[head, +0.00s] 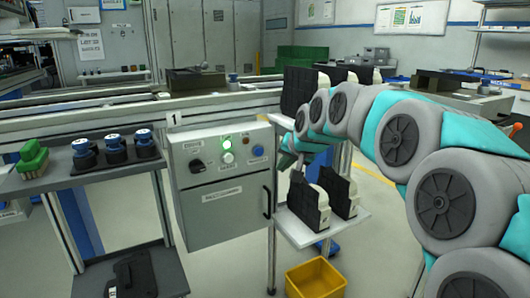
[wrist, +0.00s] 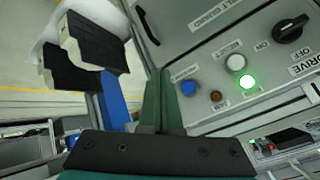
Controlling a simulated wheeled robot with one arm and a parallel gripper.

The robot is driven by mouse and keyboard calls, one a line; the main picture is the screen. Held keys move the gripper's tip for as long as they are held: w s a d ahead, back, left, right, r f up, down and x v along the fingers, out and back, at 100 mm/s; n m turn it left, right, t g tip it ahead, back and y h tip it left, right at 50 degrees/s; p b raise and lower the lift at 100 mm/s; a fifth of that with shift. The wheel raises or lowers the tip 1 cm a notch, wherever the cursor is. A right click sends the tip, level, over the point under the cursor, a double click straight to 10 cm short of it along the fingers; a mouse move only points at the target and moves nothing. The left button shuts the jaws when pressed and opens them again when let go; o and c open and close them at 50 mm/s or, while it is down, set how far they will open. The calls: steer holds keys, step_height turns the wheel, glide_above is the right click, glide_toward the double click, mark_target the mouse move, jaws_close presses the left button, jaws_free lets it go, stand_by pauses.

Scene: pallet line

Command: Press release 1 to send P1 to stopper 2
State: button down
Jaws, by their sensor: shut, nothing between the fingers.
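The grey control box (head: 223,205) marked 1 stands in front of the conveyor. On its face are a lit green button (head: 227,142), a white button (head: 228,157), a small amber one, a blue button (head: 257,150) and a black knob (head: 196,166). I cannot read which label says release. My gripper (head: 287,161) is at the box's right edge, partly hidden by my arm. In the wrist view its dark green fingers (wrist: 162,100) are shut and empty, beside the blue button (wrist: 189,88). A dark carrier (head: 196,83) sits on the conveyor; I cannot tell whether it is P1.
A grey shelf (head: 95,180) at left holds a green part and several blue-topped parts. A small rack (head: 345,222) with black-and-white parts stands right of the box, close to my arm. A yellow bin (head: 315,280) is on the floor.

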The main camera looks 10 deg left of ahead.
mark_target(259, 152)
steer(key=shift+w+a, duration=0.1)
steer(key=shift+w, duration=0.05)
steer(key=w+a+p, duration=0.1)
steer(key=w, duration=0.1)
steer(key=w+a+p, duration=0.1)
steer(key=w+a, duration=0.2)
steer(key=w, duration=0.2)
steer(key=shift+a+p, duration=0.4)
steer(key=shift+w, duration=0.1)
stand_by(1.9)
steer(key=shift+w+a, duration=0.2)
steer(key=shift+w, duration=0.05)
